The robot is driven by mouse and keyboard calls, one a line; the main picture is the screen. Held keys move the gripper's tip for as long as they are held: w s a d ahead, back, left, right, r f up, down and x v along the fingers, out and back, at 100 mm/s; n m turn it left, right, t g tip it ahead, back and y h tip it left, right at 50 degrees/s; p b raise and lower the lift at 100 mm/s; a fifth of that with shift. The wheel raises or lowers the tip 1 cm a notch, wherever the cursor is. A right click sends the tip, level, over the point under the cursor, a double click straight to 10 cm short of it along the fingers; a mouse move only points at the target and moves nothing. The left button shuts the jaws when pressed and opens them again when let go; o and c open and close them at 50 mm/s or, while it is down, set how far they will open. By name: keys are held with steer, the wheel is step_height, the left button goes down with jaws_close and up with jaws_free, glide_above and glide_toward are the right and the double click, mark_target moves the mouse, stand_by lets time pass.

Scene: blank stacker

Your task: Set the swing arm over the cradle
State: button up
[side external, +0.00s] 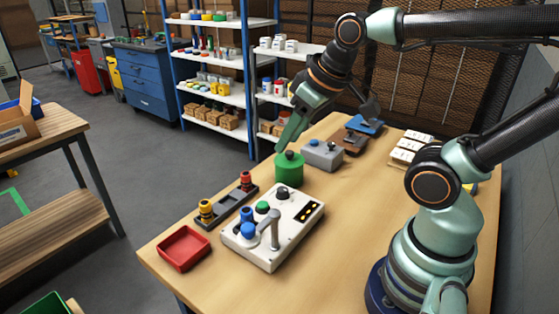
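A grey bent arm (270,232) stands on a white control box (283,250) near the front of the table; it looks like the swing arm, though I cannot be sure. I cannot tell for certain which thing is the cradle; a dark holder (228,210) with yellow and red-topped pegs lies just left of the box.
A red tray (184,249) sits at the table's front left corner. Behind the green cylinder are a grey box (322,156), a brown fixture (349,141) and a blue piece (367,125). White blocks (408,148) lie at the right. Bare wood shows right of the control box.

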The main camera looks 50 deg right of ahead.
steer(key=shift+o, duration=0.7)
steer(key=a+r+n+g, duration=0.1)
steer(key=a+n+g, duration=0.1)
steer(key=a+n, duration=0.3)
steer(key=shift+w+a+n+y, duration=0.2)
steer(key=shift+a+n+y, duration=0.1)
steer(key=shift+a, duration=0.4)
steer(key=n+g, duration=0.3)
steer(key=n, duration=0.4)
glide_toward(249, 227)
steer(key=f, duration=0.8)
steer(key=shift+w+a+f, duration=0.2)
steer(key=shift+a+f, duration=0.05)
jaws_close()
steer(key=shift+r, duration=0.1)
